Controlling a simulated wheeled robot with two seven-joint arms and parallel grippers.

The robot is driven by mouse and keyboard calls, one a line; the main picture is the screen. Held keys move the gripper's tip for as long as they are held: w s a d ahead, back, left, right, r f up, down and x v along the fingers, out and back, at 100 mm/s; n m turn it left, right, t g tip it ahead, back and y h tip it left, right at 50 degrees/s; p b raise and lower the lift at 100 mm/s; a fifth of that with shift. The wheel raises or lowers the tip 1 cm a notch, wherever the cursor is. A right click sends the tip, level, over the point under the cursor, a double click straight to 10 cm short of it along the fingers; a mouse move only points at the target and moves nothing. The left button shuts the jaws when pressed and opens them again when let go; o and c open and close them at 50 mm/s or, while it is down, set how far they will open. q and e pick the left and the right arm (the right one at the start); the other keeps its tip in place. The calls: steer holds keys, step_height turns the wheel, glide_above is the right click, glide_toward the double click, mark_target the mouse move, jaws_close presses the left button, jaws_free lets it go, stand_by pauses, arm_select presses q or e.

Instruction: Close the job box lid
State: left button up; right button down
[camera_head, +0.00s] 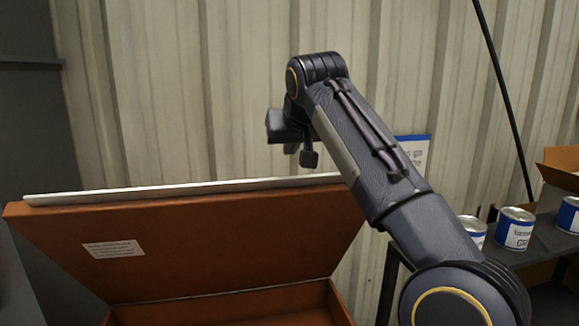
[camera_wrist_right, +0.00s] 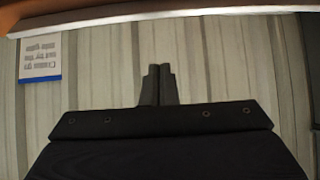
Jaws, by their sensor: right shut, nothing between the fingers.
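The job box lid (camera_head: 200,245) is a reddish-brown panel standing raised and tilted back, with a white label on its inner face and a pale strip along its top edge. Below it, part of the box body (camera_head: 240,308) shows at the bottom of the head view. My left gripper is out of view.
A corrugated wall (camera_head: 170,90) stands behind the lid. At the right, a dark shelf (camera_head: 545,243) holds several blue-and-white cans (camera_head: 515,230) and a cardboard box (camera_head: 560,168). A sign (camera_head: 414,150) hangs on the wall. A dark pole (camera_head: 503,95) leans there.

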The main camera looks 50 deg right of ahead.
mark_target(292, 178)
steer(key=x, duration=0.3)
steer(key=shift+f, duration=0.2)
steer(key=s+a, duration=0.1)
steer(key=s+a+f, duration=0.1)
steer(key=shift+s+f, duration=0.1)
steer(key=shift+s, duration=0.15)
steer(key=shift+s+f, duration=0.1)
steer(key=shift+f, duration=0.2)
steer(key=shift+a, duration=0.1)
